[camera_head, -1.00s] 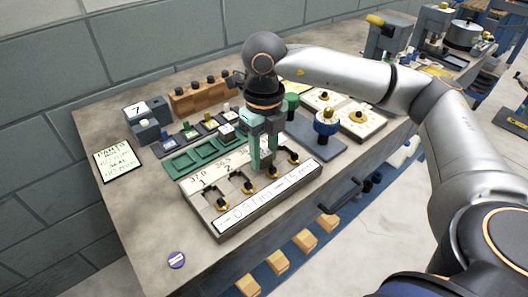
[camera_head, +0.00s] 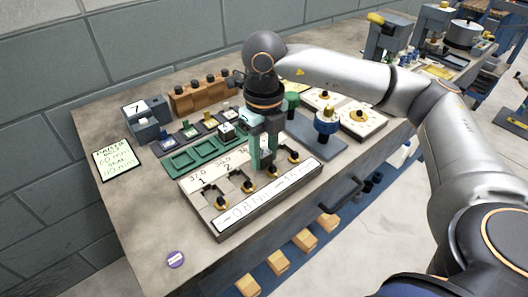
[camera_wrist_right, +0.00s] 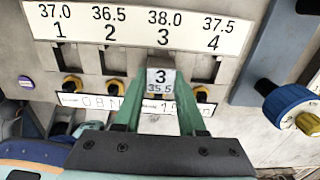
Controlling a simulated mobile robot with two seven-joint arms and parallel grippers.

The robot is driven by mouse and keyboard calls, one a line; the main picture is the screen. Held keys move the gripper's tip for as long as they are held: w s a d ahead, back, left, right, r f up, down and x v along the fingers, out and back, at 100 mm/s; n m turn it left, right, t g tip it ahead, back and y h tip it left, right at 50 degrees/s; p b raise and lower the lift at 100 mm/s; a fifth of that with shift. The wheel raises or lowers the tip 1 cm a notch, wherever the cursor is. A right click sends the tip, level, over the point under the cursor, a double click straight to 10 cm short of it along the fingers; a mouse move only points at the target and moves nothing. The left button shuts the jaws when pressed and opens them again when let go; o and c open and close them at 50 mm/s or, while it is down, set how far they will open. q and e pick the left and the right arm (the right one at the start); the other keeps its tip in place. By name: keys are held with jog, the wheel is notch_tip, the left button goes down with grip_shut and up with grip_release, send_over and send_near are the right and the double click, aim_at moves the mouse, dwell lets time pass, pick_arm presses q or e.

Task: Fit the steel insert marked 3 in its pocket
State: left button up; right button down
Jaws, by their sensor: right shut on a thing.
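My right gripper (camera_head: 264,158) is shut on a small steel insert (camera_wrist_right: 160,79) marked 3 and 35.5. In the right wrist view the green fingers (camera_wrist_right: 158,92) grip its sides. The insert appears over the pocket column labelled 3 and 38.0; whether it touches the pocket is unclear. The grey mould plate (camera_head: 216,229) lies on the bench, with pockets labelled 1 to 4 on a white strip (camera_wrist_right: 136,25). Each visible pocket has a black knob with a yellow collar at its front. The fingers hide part of pocket 3. My left gripper is not in view.
A wooden rack (camera_head: 200,97) with black knobs stands farther back. A blue knob post (camera_head: 326,122) stands right of the plate. A purple disc (camera_head: 176,259) lies at front left; the bench around it is clear.

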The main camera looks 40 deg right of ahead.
jog(key=shift+f+b, duration=0.3)
jog(key=shift+f, duration=0.05)
dwell(0.3)
jog(key=shift+r, duration=0.35)
jog(key=shift+f, duration=0.3)
dwell(0.9)
jog(key=shift+r, duration=0.3)
dwell(0.8)
jog(key=shift+f+b, duration=0.3)
jog(key=shift+f, duration=0.05)
jog(key=shift+r, duration=0.3)
dwell(0.3)
dwell(0.5)
jog(key=shift+c, duration=2.1)
grip_release()
jog(key=shift+o, duration=0.4)
